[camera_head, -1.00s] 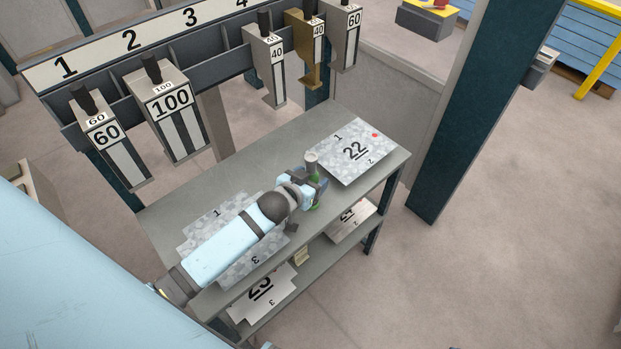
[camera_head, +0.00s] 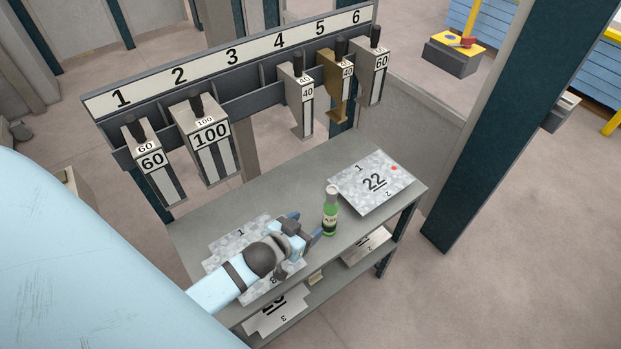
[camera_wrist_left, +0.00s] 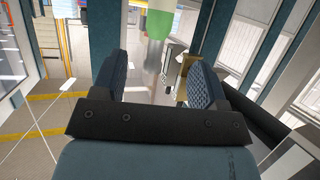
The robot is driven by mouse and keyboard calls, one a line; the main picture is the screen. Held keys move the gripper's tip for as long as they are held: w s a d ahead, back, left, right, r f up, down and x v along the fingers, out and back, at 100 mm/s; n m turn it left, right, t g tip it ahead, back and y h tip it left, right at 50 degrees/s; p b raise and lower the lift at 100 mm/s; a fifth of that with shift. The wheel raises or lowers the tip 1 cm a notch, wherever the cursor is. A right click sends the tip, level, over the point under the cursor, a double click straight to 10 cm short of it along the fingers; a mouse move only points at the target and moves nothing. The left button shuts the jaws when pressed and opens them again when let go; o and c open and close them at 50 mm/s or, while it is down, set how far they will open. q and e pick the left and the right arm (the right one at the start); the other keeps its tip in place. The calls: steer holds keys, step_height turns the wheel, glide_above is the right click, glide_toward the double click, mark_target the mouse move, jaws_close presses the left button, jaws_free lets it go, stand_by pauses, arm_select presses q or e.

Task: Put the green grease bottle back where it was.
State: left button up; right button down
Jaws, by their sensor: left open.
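The green grease bottle (camera_head: 330,216), with a pale label and grey cap, stands upright on the top of the grey table (camera_head: 250,192), just left of the plate marked 22. My left gripper (camera_head: 308,228) is open beside the bottle, on its left, with a small gap between them. In the left wrist view both dark ribbed fingers are spread with nothing between them, and part of the green bottle (camera_wrist_left: 159,22) shows beyond them at the top. My right gripper is not in view.
The plate marked 22 (camera_head: 372,181) lies to the right of the bottle; another patterned plate (camera_head: 236,248) lies under my left arm. More plates lie on the lower shelf. A rack (camera_head: 230,68) numbered 1 to 6 holds several tools behind the table. A dark post (camera_head: 485,140) stands right.

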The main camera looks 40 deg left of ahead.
arm_select(q)
steer(key=s+d+f+m+g+h, duration=0.2)
steer(key=s+d+f, duration=0.2)
steer(key=s+d, duration=0.3)
steer(key=s, duration=0.4)
steer(key=shift+s, duration=0.15)
steer(key=shift+s, duration=0.1)
